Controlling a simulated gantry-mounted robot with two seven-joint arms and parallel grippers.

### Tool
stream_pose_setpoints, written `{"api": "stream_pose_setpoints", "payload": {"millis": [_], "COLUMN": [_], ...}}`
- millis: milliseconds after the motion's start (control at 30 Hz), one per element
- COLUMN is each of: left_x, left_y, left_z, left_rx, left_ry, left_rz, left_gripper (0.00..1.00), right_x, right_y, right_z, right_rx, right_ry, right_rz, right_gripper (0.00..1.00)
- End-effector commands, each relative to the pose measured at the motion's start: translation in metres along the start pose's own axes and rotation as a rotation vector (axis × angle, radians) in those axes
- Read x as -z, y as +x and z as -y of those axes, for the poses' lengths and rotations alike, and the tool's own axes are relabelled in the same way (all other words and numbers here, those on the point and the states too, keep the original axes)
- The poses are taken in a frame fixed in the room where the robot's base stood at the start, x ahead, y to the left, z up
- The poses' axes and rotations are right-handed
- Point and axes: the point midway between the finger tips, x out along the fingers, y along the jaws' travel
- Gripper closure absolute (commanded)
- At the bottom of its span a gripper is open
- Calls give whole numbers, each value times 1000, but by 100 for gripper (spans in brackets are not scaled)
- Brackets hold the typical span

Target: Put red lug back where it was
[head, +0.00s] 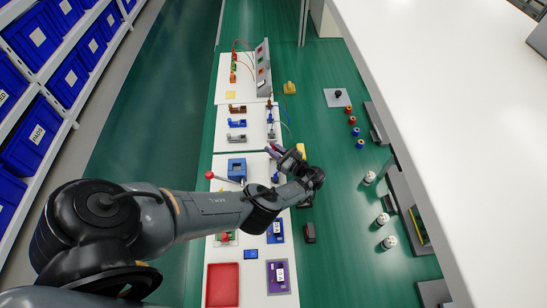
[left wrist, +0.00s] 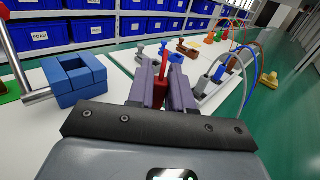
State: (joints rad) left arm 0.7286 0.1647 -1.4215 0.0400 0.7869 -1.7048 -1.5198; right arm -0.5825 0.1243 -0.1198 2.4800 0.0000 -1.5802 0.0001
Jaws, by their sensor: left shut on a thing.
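The red lug (left wrist: 163,68) stands upright between the two purple fingers of my left gripper (left wrist: 164,82) in the left wrist view. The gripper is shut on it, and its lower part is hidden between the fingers. In the head view my left gripper (head: 273,150) is at the right edge of the white worktops, to the right of the blue block. The lug is too small there to make out clearly. My right gripper is not in view.
A blue block (head: 237,168) with a metal rod stands left of the gripper; it also shows in the left wrist view (left wrist: 75,80). Brown (head: 237,109), blue (head: 237,123) and grey (head: 237,138) fixtures stand beyond. A red tray (head: 222,285) lies nearer. Green floor is clear at left.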

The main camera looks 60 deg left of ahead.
Motion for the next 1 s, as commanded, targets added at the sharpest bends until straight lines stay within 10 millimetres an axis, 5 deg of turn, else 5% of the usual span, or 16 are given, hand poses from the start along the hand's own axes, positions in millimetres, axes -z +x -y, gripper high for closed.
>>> {"api": "stream_pose_setpoints", "payload": {"millis": [400,767,800,1000], "left_x": [40,40,41,40], "left_y": [0,0,0,0], "left_z": [-1,-1,-1,-1], "left_rx": [1,1,1,1], "left_ry": [0,1,1,0], "left_rz": [-1,-1,-1,-1], "left_gripper": [100,100,78,54], "right_x": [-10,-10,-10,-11], "right_y": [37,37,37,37], "right_z": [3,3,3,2], "right_rx": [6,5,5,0], "right_ry": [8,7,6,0], "right_rz": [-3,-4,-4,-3], "right_gripper": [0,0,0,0]}}
